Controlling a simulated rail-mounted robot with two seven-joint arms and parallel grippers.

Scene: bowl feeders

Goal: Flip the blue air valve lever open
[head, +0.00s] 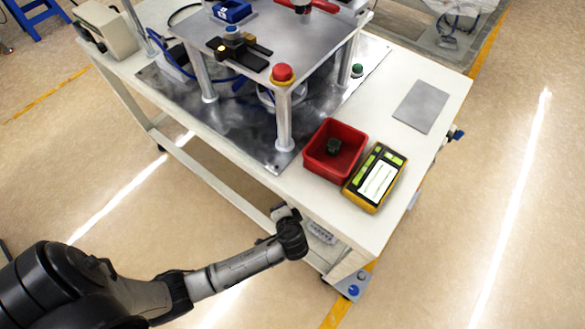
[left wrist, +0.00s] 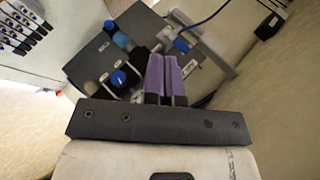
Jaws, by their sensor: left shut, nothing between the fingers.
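In the left wrist view, a small blue piece (left wrist: 181,44) that looks like the air valve lever sits on a light grey fitting, just beyond and right of the purple fingertips. Whether the fingers touch it, I cannot tell. My left gripper (left wrist: 166,58) is shut with its purple fingers together and nothing between them. The dark air unit beside it has a blue round knob (left wrist: 119,77) and a blue bowl (left wrist: 122,40). In the head view my left wrist is at the table's front edge, and its fingers and the lever are hidden. My right gripper is not in view.
A white table (head: 440,100) carries a red bin (head: 318,165), a yellow-black handheld device (head: 362,187) and a raised metal plate (head: 300,45) with a red button (head: 282,73). A blue hose (left wrist: 207,18) runs near the fitting. Open floor lies around the table.

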